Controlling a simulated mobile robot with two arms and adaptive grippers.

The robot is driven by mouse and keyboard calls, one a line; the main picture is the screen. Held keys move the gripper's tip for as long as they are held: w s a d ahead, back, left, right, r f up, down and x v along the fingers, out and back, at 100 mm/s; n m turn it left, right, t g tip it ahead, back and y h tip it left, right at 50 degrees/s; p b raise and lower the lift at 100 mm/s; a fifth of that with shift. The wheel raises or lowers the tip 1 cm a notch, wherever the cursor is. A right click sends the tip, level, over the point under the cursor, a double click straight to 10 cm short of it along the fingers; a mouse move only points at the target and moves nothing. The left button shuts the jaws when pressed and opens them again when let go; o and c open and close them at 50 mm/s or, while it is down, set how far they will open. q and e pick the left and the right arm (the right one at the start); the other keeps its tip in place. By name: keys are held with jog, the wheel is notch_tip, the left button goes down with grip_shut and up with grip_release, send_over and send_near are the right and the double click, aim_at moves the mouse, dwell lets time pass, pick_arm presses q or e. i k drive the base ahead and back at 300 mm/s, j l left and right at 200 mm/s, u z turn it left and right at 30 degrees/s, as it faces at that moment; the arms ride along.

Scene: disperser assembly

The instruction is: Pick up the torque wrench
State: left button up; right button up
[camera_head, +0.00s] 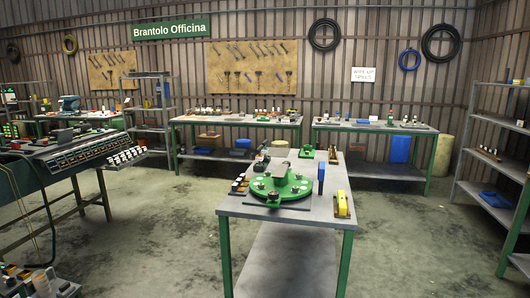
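I cannot make out a torque wrench for certain at this size. A worktable (250,206) with green legs stands ahead. On it sits a round green fixture (280,188) with several dark and metallic parts on top. A yellow item (341,203) on a brown base is at the table's right edge; I cannot tell what it is. A blue upright object (321,172) stands behind it. A dark object (261,160) is at the back left of the table. Neither of my grippers is in view.
Small parts (240,185) lie at the table's left edge. A dark machine bench (70,155) stands at the left, and a metal shelf (490,190) at the right. Two back benches (225,120) (375,129) line the wall. Open floor surrounds the worktable.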

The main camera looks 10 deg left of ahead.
aim_at(265, 150)
jog(key=i+j+u, duration=0.5)
jog(key=i+u, duration=0.45)
jog(key=i, duration=0.15)
jog(key=i+u, duration=0.5)
jog(key=i+z, duration=0.1)
jog(key=i, duration=0.35)
jog(key=i+j+z, duration=0.1)
jog(key=i, duration=0.4)
jog(key=i+j+z, duration=0.1)
jog(key=i, duration=0.35)
jog(key=i+j+z, duration=0.1)
jog(key=i, duration=0.4)
jog(key=i+j+z, duration=0.1)
jog(key=i, duration=0.35)
